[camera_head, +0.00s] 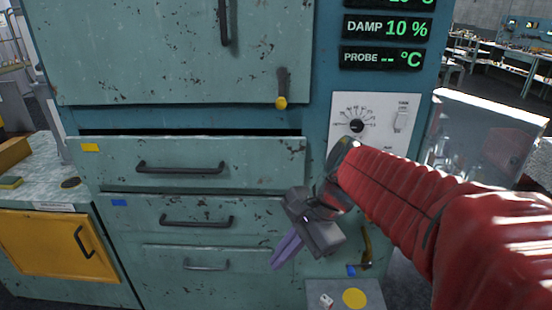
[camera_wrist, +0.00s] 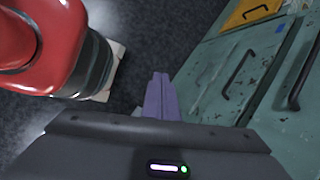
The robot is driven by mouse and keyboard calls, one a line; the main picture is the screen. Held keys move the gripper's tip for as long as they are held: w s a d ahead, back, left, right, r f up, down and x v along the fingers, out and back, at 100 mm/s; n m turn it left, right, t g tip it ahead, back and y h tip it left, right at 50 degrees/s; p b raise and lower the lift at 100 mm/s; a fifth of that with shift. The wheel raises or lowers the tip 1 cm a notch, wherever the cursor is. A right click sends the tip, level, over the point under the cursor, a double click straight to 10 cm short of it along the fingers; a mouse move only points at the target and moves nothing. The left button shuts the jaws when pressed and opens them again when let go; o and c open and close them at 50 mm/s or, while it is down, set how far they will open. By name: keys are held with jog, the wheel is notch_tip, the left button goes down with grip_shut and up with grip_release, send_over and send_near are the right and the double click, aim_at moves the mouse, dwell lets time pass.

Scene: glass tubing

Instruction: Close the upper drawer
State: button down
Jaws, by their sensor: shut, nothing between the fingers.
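The upper drawer (camera_head: 240,172) is a worn pale-green front with a yellow label and a dark bar handle. A dark gap shows along its top edge, so it stands a little out from the cabinet. My gripper (camera_head: 286,251) is in front of the lower drawers, below and right of the upper drawer's handle. Its purple fingers are together and empty, pointing down and to the left. In the wrist view the fingers (camera_wrist: 158,97) are shut over dark floor, with green drawer fronts to their right. I cannot tell whether the gripper touches any drawer.
The second drawer (camera_head: 150,213) has a blue label, and a third drawer (camera_head: 165,262) lies below it. A cabinet door (camera_head: 150,50) is above. A dial panel (camera_head: 372,122) is to the right. A yellow-fronted cabinet (camera_head: 50,245) with a countertop stands left.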

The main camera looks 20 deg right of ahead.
jog(key=s+d+n+t+h, duration=0.2)
jog(key=s+n+h, duration=0.3)
jog(key=n, duration=0.9)
jog(key=s+t, duration=0.1)
jog(key=s, duration=0.1)
jog(key=shift+s+r+n+t, duration=0.15)
jog(key=shift+s+n+t, duration=0.15)
jog(key=shift+s+n, duration=0.1)
jog(key=shift+d, duration=0.1)
